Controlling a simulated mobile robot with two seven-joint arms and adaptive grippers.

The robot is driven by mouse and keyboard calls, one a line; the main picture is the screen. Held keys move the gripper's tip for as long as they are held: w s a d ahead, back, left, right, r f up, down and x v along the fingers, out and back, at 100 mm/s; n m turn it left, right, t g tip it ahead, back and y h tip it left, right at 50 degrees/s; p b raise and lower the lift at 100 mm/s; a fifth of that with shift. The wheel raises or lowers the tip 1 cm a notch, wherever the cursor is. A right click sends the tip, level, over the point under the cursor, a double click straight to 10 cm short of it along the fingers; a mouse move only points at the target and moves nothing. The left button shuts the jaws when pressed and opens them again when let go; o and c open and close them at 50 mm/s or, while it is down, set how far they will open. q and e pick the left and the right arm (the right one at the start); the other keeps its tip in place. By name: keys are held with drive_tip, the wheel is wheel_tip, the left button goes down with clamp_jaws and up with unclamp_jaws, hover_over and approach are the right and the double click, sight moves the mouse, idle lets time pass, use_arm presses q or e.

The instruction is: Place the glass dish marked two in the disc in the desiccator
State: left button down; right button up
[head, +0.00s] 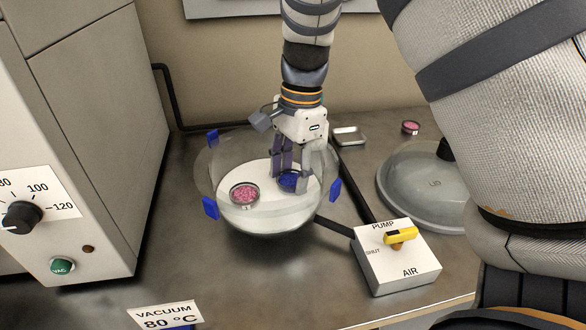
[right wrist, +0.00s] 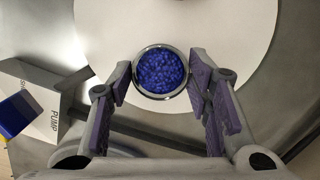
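A glass dish with blue grains (head: 289,181) is between the fingers of my right gripper (head: 304,176), over the white disc (head: 262,219) in the desiccator bowl (head: 225,155). In the right wrist view the blue dish (right wrist: 161,72) has a finger of the gripper (right wrist: 160,85) close against each side, and the grip looks closed on it. I cannot read a mark on it, nor tell whether it rests on the disc or hangs just above. A dish with pink grains (head: 244,195), marked 1, stands on the disc to its left. My left gripper is not in view.
The desiccator lid (head: 425,187) lies on the bench at right. The pump/air valve box (head: 394,258) with a yellow handle stands in front of it. Another pink dish (head: 411,128) and a small metal tray (head: 348,136) are behind. The oven (head: 75,150) fills the left.

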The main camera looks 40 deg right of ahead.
drive_tip(key=shift+o, duration=1.3)
drive_tip(key=shift+s+d, duration=0.1)
wheel_tip(320, 180, up, 12)
drive_tip(key=d, duration=0.1)
drive_tip(key=shift+d, duration=0.2)
drive_tip(key=shift+s, duration=0.1)
